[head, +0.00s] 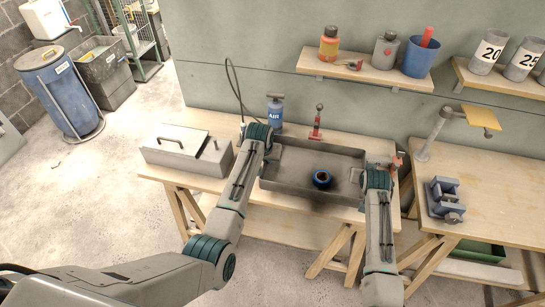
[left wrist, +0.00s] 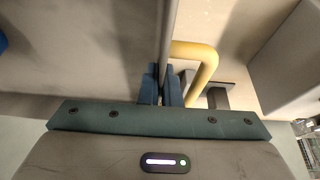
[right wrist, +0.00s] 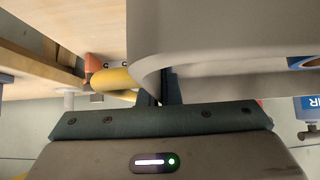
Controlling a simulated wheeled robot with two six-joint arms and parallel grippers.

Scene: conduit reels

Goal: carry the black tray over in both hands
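The tray (head: 283,186) looks dark grey and has low walls. It is over the front of the middle workbench, with a blue reel (head: 321,178) inside. My left gripper (head: 268,150) is at its left wall. In the left wrist view the fingers (left wrist: 167,88) are shut on the thin wall (left wrist: 168,30), beside a yellow handle (left wrist: 205,62). My right gripper (head: 376,168) is at the right wall. In the right wrist view its fingers (right wrist: 160,95) close on the tray's wall (right wrist: 200,40), beside another yellow handle (right wrist: 112,78). Whether the tray touches the bench is unclear.
A grey lidded box (head: 185,155) stands left of the tray. A blue air bottle (head: 275,112) and a red tool (head: 317,125) stand behind it. A second bench (head: 490,185) at the right holds a blue vise (head: 445,200). Shelves (head: 365,70) hang on the wall above.

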